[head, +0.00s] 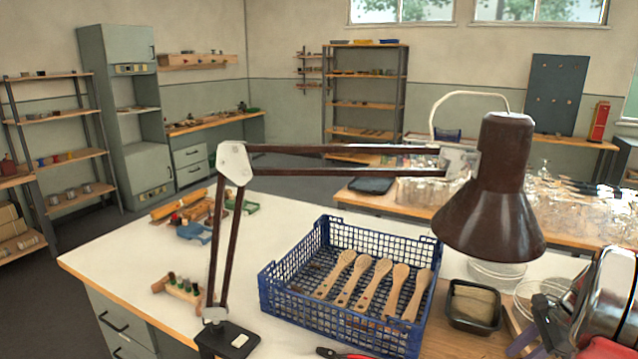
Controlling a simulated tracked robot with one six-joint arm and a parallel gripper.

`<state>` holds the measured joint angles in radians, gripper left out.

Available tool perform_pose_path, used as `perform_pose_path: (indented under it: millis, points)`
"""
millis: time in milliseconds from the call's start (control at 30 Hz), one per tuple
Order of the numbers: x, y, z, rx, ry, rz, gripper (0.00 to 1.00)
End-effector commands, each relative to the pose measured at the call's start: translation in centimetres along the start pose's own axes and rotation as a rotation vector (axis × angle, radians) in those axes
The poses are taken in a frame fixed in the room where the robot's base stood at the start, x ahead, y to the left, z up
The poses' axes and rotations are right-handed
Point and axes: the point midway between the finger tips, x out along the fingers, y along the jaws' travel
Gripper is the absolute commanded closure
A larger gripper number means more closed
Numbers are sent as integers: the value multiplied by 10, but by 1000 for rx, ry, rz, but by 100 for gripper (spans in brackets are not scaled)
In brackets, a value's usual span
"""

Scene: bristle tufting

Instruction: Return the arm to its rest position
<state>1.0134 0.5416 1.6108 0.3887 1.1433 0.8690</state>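My gripper does not show in the head view, and I cannot make out my arm for certain. A blue plastic crate (283,283) stands on the white-topped bench (125,252). Several pale wooden brush handles (375,283) lie side by side in it, slanting to the upper right. A dark brown desk lamp (497,190) stands with its base (228,341) at the bench's front. Its jointed arm reaches right over the crate, and its shade hangs beyond the crate's right side.
A black tray (474,305) sits right of the crate. A shiny metal machine with red parts (612,295) fills the lower right corner. Red-handled pliers (342,354) lie at the bottom edge. The bench's left part is mostly clear.

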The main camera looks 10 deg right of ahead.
Motion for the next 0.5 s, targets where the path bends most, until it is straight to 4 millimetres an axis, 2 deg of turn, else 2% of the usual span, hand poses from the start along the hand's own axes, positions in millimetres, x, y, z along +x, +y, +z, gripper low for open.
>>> perform_pose_path:
  millis: [67,200,367,500]
  points:
    - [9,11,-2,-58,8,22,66]
    - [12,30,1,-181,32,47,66]
    - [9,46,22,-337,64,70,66]
    - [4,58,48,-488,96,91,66]
